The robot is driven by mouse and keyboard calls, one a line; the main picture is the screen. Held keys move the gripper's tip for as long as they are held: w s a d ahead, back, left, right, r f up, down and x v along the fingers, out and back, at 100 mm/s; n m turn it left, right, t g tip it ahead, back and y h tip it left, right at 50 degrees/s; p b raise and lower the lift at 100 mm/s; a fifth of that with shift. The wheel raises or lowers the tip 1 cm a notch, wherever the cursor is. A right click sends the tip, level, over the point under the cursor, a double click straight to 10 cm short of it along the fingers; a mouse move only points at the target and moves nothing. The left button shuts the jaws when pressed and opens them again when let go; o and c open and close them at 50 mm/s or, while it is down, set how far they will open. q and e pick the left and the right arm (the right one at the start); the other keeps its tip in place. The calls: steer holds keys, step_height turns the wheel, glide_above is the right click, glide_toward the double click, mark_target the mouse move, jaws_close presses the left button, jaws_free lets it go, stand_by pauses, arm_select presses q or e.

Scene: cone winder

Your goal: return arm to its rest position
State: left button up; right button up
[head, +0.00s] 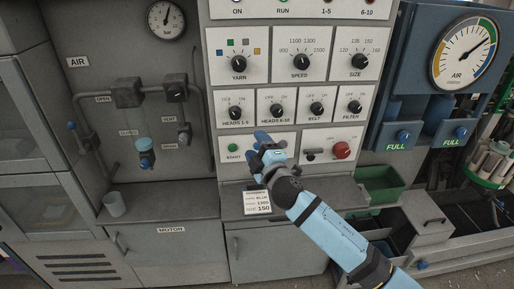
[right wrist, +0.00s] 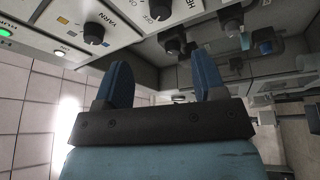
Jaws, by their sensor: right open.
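My right arm comes in from the lower right in the head view. Its gripper (head: 266,140) is in front of the control panel (head: 283,80), near the green start button (head: 234,147) and below the HEADS 6-10 knob (head: 277,111). In the right wrist view the two blue fingers of the gripper (right wrist: 168,88) stand wide apart with nothing between them. Whether the fingertips touch the panel cannot be told. My left gripper is not in view.
A red button (head: 342,150) sits right of the gripper. A paper card (head: 257,202) lies below it. A green bin (head: 380,185) is to the right. A grey cup (head: 114,204) stands on the left counter (head: 170,205), which is otherwise mostly clear.

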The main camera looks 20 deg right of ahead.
steer(key=s+a+f+m+g, duration=0.2)
steer(key=s+f+m+g, duration=0.2)
steer(key=s+f, duration=1.1)
steer(key=s+a+f+m+g+y, duration=0.1)
steer(key=s+f+m+g, duration=0.4)
steer(key=s+f, duration=1.1)
steer(key=s+a+m, duration=0.1)
steer(key=s+m, duration=0.1)
steer(key=m, duration=0.1)
steer(key=shift+s+a+y, duration=0.2)
steer(key=shift+y, duration=0.1)
